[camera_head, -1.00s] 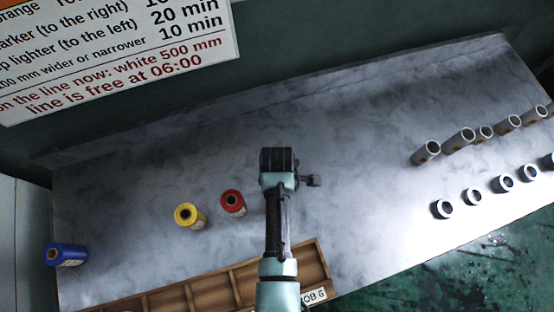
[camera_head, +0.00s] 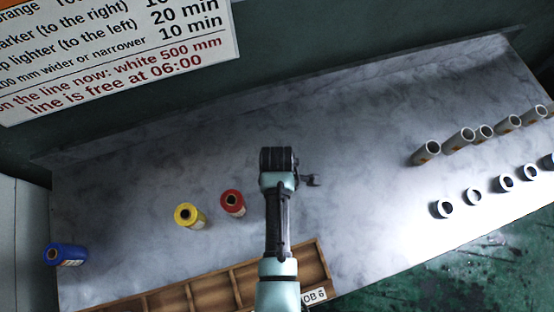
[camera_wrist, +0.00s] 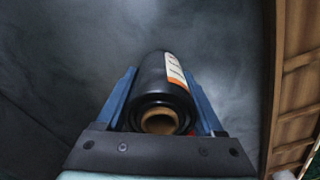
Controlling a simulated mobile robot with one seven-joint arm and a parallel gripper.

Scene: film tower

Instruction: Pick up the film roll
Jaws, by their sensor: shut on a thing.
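A black film roll (camera_wrist: 152,72) with a white and orange label and a brown core lies between the two blue fingers of my gripper (camera_wrist: 162,92) in the wrist view. The fingers are shut on its sides, and its open core end faces the camera. I cannot tell whether it touches the table. A red roll (camera_head: 232,203) and a yellow roll (camera_head: 189,216) stand left of my arm. A blue roll (camera_head: 66,254) is at the table's far left.
A wooden compartment tray (camera_head: 327,272) lies at the front edge of the grey table (camera_head: 150,160); its side also shows in the wrist view (camera_wrist: 274,60). Several grey tubes (camera_head: 428,150) and short dark-cored rings (camera_head: 442,209) stand at the right. The table behind my arm is clear.

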